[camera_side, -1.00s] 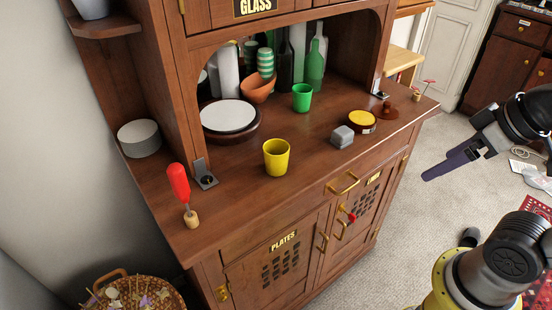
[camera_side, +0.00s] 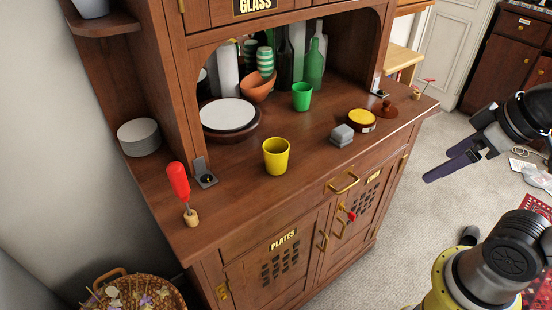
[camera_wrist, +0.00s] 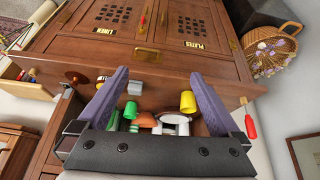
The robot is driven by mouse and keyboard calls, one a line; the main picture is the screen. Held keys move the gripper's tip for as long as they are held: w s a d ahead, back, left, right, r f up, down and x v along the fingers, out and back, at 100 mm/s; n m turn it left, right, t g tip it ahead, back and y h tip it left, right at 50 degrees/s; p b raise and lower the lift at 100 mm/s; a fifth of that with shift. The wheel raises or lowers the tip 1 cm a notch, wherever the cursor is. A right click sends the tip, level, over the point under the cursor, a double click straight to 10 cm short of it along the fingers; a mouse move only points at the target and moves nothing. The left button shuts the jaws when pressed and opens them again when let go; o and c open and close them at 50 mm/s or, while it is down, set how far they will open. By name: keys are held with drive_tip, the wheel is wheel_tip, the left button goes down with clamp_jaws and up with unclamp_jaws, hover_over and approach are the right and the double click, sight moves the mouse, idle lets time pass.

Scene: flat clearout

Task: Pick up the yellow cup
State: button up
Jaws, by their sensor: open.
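The yellow cup (camera_side: 276,158) stands upright near the front of the brown cabinet's counter (camera_side: 240,196). It also shows in the wrist view (camera_wrist: 188,102), between my fingers and nearer the right one. My gripper (camera_side: 450,167) is off to the right of the cabinet in the side view, in the air and well apart from the cup. Its two purple fingers are spread and empty, as the wrist view also shows (camera_wrist: 158,76).
A green cup (camera_side: 302,97), a grey block-like object (camera_side: 341,135) and a yellow-topped round tin (camera_side: 361,121) stand behind and right of the cup. Plates (camera_side: 228,115) lie behind it. A red-handled tool (camera_side: 179,182) stands at the left. The counter around the cup is clear.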

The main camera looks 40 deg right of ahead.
drive_tip(key=w+r+n, duration=0.6)
drive_tip(key=r+n, duration=0.1)
drive_tip(key=r, duration=0.2)
drive_tip(key=w+a+r+n+g, duration=0.1)
drive_tip(key=w+a+r+n, duration=0.15)
drive_tip(key=w, duration=0.35)
drive_tip(key=w+a+r+n+g, duration=0.1)
drive_tip(key=w+a+n+g, duration=0.1)
drive_tip(key=w+n, duration=0.3)
drive_tip(key=n+g, duration=0.3)
hover_over(276, 152)
drive_tip(key=s+a, duration=0.2)
wheel_tip(276, 152, down, 18)
drive_tip(key=shift+w+d+f, duration=0.1)
drive_tip(key=shift+d+f, duration=0.05)
drive_tip(key=shift+f, duration=1.45)
drive_tip(key=shift+d+f, duration=0.15)
drive_tip(key=shift+f, duration=1.4)
drive_tip(key=shift+c, duration=0.2)
